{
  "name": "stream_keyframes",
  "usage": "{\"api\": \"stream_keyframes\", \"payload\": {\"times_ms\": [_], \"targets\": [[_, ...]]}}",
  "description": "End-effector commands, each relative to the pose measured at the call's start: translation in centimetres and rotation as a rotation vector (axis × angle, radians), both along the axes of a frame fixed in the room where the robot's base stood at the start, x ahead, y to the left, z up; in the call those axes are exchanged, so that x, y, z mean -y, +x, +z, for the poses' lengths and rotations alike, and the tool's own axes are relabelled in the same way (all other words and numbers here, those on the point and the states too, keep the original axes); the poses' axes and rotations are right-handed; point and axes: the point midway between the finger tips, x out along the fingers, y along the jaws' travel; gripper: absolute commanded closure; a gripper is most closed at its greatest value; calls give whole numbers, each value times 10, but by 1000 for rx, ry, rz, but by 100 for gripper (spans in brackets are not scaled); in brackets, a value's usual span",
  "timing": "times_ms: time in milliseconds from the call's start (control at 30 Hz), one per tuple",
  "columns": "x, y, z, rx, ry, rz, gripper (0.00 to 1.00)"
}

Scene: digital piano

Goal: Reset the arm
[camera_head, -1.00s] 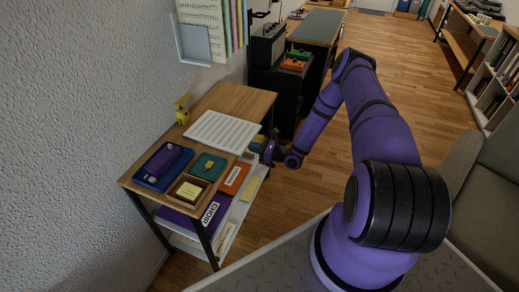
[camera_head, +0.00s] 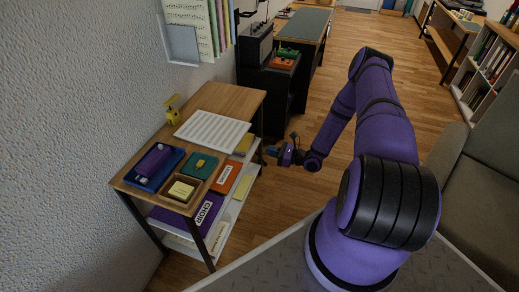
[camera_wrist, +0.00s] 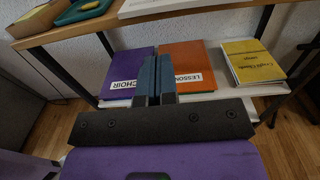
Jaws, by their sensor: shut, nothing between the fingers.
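My purple arm reaches out on the right side of the head view, and my gripper (camera_head: 270,151) hangs in the air just right of the small wooden shelf table (camera_head: 222,100). In the wrist view my gripper (camera_wrist: 156,62) shows its two blue-grey fingers pressed together with nothing between them. Beyond the fingers, a purple CHOIR folder (camera_wrist: 122,72) and an orange LESSON folder (camera_wrist: 188,60) lie on the lower white shelf. A yellow book (camera_wrist: 252,60) lies right of them. The fingers cover part of both folders.
The tabletop holds a white sheet of music (camera_head: 212,131), a blue tray (camera_head: 154,167), a teal case (camera_head: 200,165), a wooden box (camera_head: 184,189) and a yellow object (camera_head: 172,108). A grey sofa (camera_head: 475,195) stands at right. Wooden floor (camera_head: 320,110) is open between.

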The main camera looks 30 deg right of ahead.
Motion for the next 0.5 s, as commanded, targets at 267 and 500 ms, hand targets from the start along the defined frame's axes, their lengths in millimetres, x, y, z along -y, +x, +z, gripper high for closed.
{"api": "stream_keyframes", "payload": {"times_ms": [267,500], "targets": [[13,-15,0,1,-1,0,100],[13,-13,6,7,-11,15,100]]}}
